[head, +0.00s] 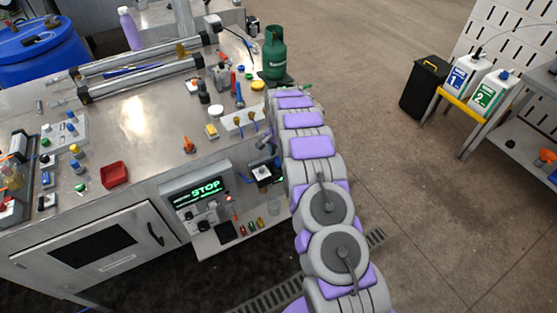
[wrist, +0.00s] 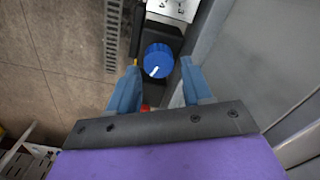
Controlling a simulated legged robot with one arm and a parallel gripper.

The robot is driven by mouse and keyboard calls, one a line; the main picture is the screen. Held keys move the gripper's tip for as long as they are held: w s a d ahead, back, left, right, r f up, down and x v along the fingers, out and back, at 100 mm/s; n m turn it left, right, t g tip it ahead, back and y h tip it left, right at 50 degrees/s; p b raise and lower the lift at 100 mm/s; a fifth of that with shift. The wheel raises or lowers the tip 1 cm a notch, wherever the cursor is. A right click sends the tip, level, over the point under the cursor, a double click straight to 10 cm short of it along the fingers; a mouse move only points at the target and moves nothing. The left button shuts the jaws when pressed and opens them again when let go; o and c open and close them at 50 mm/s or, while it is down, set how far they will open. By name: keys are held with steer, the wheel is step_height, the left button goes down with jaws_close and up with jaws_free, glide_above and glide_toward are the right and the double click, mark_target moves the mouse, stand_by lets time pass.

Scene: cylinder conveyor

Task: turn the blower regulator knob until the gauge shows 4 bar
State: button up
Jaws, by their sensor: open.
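A blue knob (wrist: 157,60) with a white pointer line sits on a dark block in the wrist view. Its line points to the lower left of that picture. My gripper (wrist: 160,66) is open, with one blue finger to each side of the knob's lower part in the picture. I cannot tell whether either finger touches it. No readable gauge shows in the wrist view. In the head view, a small white face (head: 262,173) on a dark box beside the arm may be the gauge, but no reading can be made out. The arm hides part of that area.
A steel bench (head: 140,115) with rollers, bottles and small parts fills the left. A green gas bottle (head: 274,55) stands at the bench's far corner. Open floor (head: 400,190) lies to the right.

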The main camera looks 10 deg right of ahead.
mark_target(279, 160)
steer(key=shift+d+f, duration=0.15)
steer(key=shift+f, duration=1.4)
steer(key=c, duration=0.8)
